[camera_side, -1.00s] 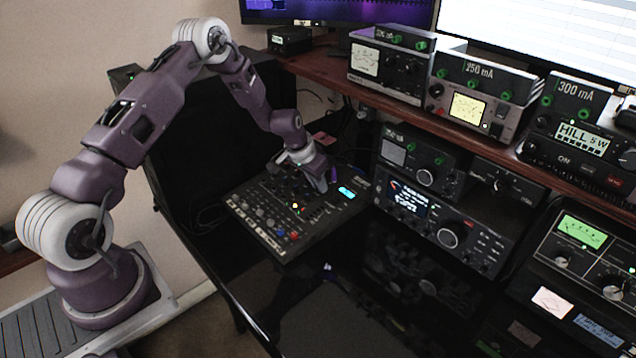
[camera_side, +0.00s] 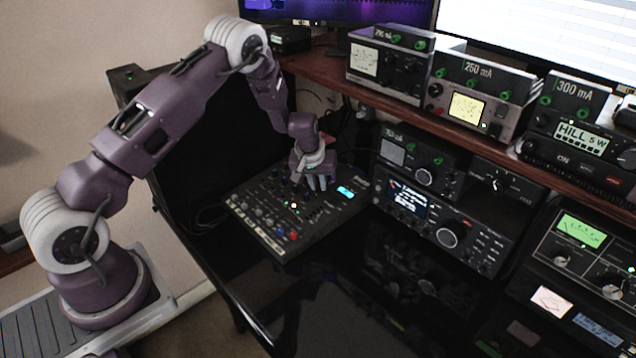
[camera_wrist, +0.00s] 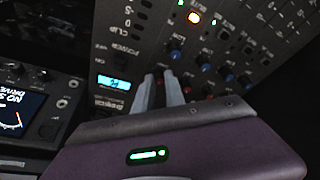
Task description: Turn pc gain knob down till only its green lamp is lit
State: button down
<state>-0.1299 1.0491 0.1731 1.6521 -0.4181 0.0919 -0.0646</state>
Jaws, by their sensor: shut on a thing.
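The mixer (camera_side: 262,238) lies flat on the desk, with rows of small knobs; it also shows in the wrist view (camera_wrist: 232,92). My gripper (camera_side: 312,182) is down at the mixer's far part, left of its blue display. In the wrist view my gripper's (camera_wrist: 160,76) two fingers reach onto the panel, closed around a small knob, mostly hidden, with a reddish bit between the tips. Blue knobs (camera_wrist: 176,54) stand just beyond the tips. An amber lamp (camera_wrist: 194,17) and a small green lamp (camera_wrist: 214,21) are lit. The pc gain label is not readable.
The blue display (camera_wrist: 114,83) is left of the fingers. Radio sets (camera_side: 445,225) stand right of the mixer, with meters on the shelf (camera_side: 455,128) above. The glossy desk (camera_side: 345,290) in front is clear. A cable (camera_side: 207,215) lies left of the mixer.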

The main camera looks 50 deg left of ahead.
dwell(0.4)
jog(key=c, duration=1.4)
grip_release()
jog(key=shift+c, duration=0.2)
jog(key=v, duration=0.7)
jog(key=shift+r, duration=0.1)
notch_tip(320, 180, up, 7)
jog(key=h, duration=0.1)
send_over(315, 199)
jog(key=s+d, duration=0.2)
jog(key=d, duration=0.1)
jog(key=s+d+r+m+t+h, duration=0.1)
jog(key=s+d+r, duration=0.25)
jog(key=r, duration=0.25)
jog(key=s+d+r+m, duration=0.2)
jog(key=s+d+r, duration=0.15)
jog(key=r, duration=0.25)
jog(key=s+d+r+m, duration=0.2)
jog(key=s+r, duration=0.1)
jog(key=s, duration=1)
jog(key=s+d+r+m, duration=0.2)
jog(key=s+r, duration=0.1)
jog(key=s, duration=1)
jog(key=shift+s+m+t, duration=0.25)
jog(key=shift+m+t, duration=0.05)
jog(key=shift+t, duration=0.1)
